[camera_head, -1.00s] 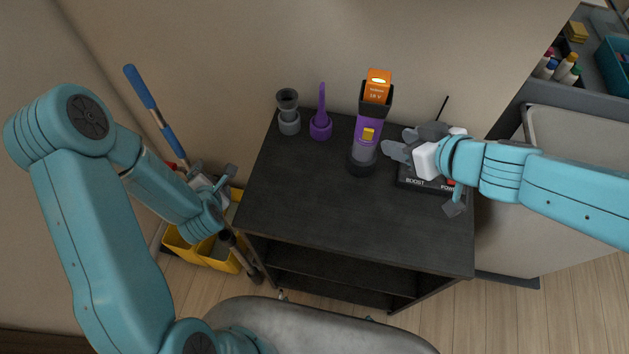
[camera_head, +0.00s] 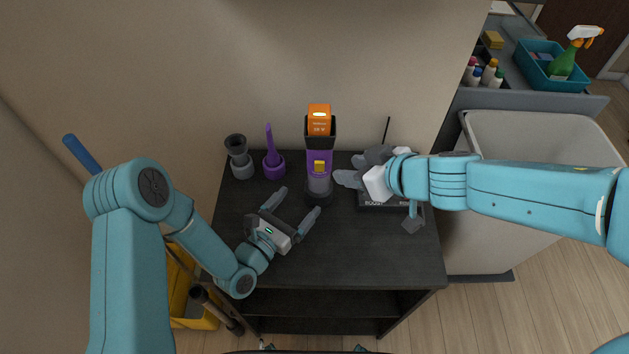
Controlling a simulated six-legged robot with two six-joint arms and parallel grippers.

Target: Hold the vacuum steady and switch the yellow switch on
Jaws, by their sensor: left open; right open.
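The handheld vacuum (camera_head: 319,185) stands upright on the dark cabinet top, with a purple body, dark base and orange battery block (camera_head: 319,119) on top. Its yellow switch (camera_head: 319,166) faces me on the purple body. My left gripper (camera_head: 297,207) is open and empty over the cabinet top, in front and left of the vacuum, its fingers pointing toward it. My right gripper (camera_head: 354,169) is open just right of the vacuum, its fingers pointing left at it. I cannot tell whether a finger touches the vacuum.
Grey (camera_head: 239,158) and purple (camera_head: 273,156) attachments stand left of the vacuum. A black box (camera_head: 378,204) with an antenna sits under my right gripper. A large pale bin (camera_head: 530,150) stands to the right. The front of the cabinet top (camera_head: 350,260) is clear.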

